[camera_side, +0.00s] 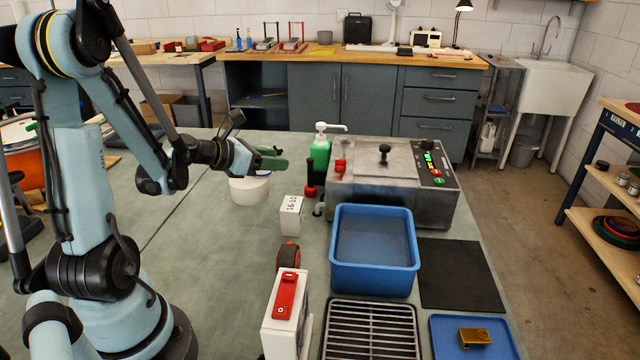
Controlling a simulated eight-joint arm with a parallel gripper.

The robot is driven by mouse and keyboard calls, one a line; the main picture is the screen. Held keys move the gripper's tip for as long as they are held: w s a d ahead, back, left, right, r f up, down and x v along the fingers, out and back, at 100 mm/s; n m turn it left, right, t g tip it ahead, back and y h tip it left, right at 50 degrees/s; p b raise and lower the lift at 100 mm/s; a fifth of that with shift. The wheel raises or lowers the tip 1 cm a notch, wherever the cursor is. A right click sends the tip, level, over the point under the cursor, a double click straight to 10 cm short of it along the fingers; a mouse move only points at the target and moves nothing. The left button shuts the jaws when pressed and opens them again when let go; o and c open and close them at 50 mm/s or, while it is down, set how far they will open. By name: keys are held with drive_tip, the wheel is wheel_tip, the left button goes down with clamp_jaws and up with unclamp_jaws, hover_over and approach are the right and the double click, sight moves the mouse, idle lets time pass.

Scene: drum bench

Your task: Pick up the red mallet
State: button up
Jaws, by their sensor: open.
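A small upright thing with a black handle and a red lower end (311,192) stands on the bench, just left of the grey metal machine. It looks most like the red mallet, head down, but it is too small to be sure. My gripper (283,157) is left of it and apart from it, held above the bench near a white round tub (249,190). The gripper's green fingers point right, are open and hold nothing visible.
The grey machine (378,195) has a red knob and buttons. A green pump bottle (320,153), white marked box (291,215), blue bin (374,278), orange-black wheel (290,257) and white case with red top (285,296) stand nearby. The left bench top (190,270) is clear.

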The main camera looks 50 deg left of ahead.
sight(310, 158)
drive_tip(key=x, duration=0.6)
drive_tip(key=shift+w+a+f, duration=0.1)
drive_tip(key=shift+w, duration=0.25)
drive_tip(key=shift+a+r+x, duration=0.1)
drive_tip(key=shift+x, duration=1.25)
drive_tip(key=shift+a+r+x, duration=0.1)
drive_tip(key=shift+a+x, duration=0.05)
drive_tip(key=shift+x, duration=1.15)
drive_tip(key=shift+w, duration=0.1)
clamp_jaws()
